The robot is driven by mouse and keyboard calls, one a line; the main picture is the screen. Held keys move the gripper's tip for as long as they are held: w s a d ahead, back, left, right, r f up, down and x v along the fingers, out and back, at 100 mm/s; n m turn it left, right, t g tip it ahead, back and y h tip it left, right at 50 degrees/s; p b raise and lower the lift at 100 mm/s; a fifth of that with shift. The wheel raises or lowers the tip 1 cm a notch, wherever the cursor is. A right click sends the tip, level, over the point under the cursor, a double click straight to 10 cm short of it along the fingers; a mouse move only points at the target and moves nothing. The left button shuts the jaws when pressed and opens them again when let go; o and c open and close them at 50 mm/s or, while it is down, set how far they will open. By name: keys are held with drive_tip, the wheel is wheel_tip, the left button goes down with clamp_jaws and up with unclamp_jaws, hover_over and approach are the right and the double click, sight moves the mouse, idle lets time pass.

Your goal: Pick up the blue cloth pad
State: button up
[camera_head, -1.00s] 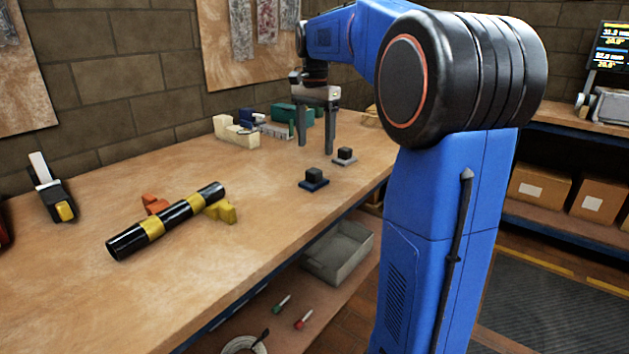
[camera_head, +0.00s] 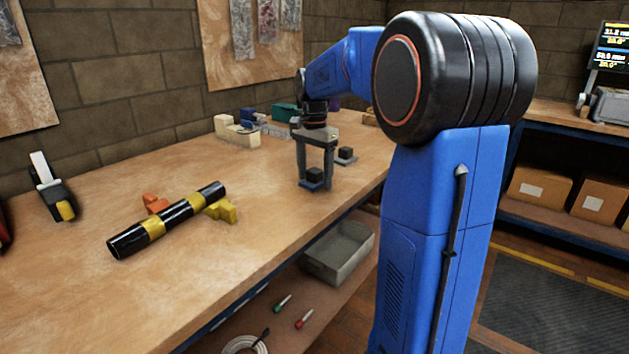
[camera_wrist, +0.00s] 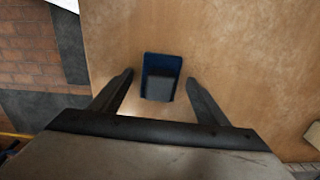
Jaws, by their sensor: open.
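The blue cloth pad (camera_head: 311,185) lies on the wooden bench with a black block-shaped grip (camera_head: 315,174) on top of it. My gripper (camera_head: 315,186) is open, with its fingers pointing down on either side of the pad in the head view. In the wrist view the pad (camera_wrist: 162,66) and its dark grip (camera_wrist: 160,85) show in the gap between the two open fingers (camera_wrist: 160,80). The pad's edges are clear of both fingers there. Whether the fingertips touch the bench cannot be told.
A grey pad with a black grip (camera_head: 345,155) sits close behind and right of my gripper. A black and yellow tube (camera_head: 168,219) rests on orange and yellow supports at the left. Several blocks stand along the back. Bare bench lies between.

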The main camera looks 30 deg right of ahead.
sight(315, 170)
drive_tip(key=c, duration=1.1)
drive_tip(key=shift+c, duration=0.2)
wheel_tip(315, 170, up, 10)
drive_tip(key=shift+r, duration=0.1)
drive_tip(key=o, duration=0.4)
drive_tip(key=c, duration=0.3)
